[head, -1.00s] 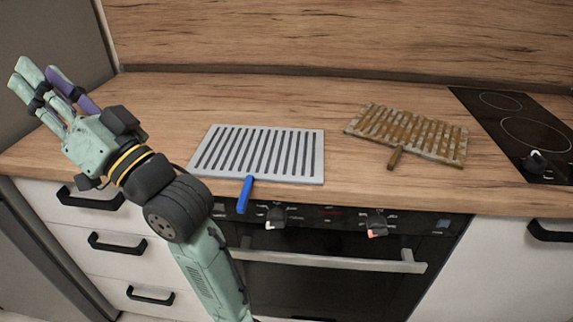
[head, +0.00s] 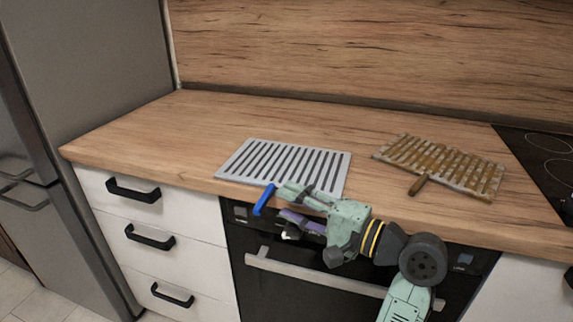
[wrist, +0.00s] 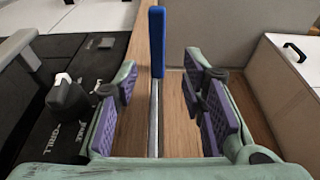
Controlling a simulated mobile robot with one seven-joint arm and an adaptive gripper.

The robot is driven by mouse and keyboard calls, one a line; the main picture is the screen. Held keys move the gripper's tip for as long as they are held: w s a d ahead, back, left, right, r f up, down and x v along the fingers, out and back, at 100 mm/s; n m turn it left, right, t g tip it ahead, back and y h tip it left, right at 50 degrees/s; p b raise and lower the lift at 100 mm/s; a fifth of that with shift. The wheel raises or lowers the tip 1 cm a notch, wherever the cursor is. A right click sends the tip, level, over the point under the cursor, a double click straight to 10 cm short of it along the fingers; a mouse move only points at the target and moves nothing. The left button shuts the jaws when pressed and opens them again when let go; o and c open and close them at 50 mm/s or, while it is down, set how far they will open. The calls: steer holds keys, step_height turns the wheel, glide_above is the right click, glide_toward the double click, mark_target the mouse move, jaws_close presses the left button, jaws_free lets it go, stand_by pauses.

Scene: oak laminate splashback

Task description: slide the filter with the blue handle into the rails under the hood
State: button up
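The filter with the blue handle (head: 263,199) is a silver slotted plate (head: 318,163) lying flat on the counter, its handle sticking out over the front edge. My gripper (head: 280,203) is at the counter's front edge beside the handle. In the wrist view, my gripper (wrist: 165,95) is open with purple-padded fingers well apart. The blue handle (wrist: 157,42) stands between and beyond the fingertips there, with nothing gripped. The hood and its rails are not in view.
A second filter (head: 450,165), brown and dirty with a brown handle, lies to the right. A black cooktop (head: 545,165) is at far right. The oven (head: 300,272) and its knobs are below the edge. Counter at left is bare.

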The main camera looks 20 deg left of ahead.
mark_target(269, 199)
steer(key=x, duration=0.1)
steer(key=p+x, duration=0.1)
steer(key=x, duration=0.3)
steer(key=shift+s+f, duration=0.1)
steer(key=shift+s, duration=0.25)
steer(key=shift+w+a+f, duration=0.1)
steer(key=shift+w+a, duration=0.1)
steer(key=shift+a, duration=0.25)
jaws_close()
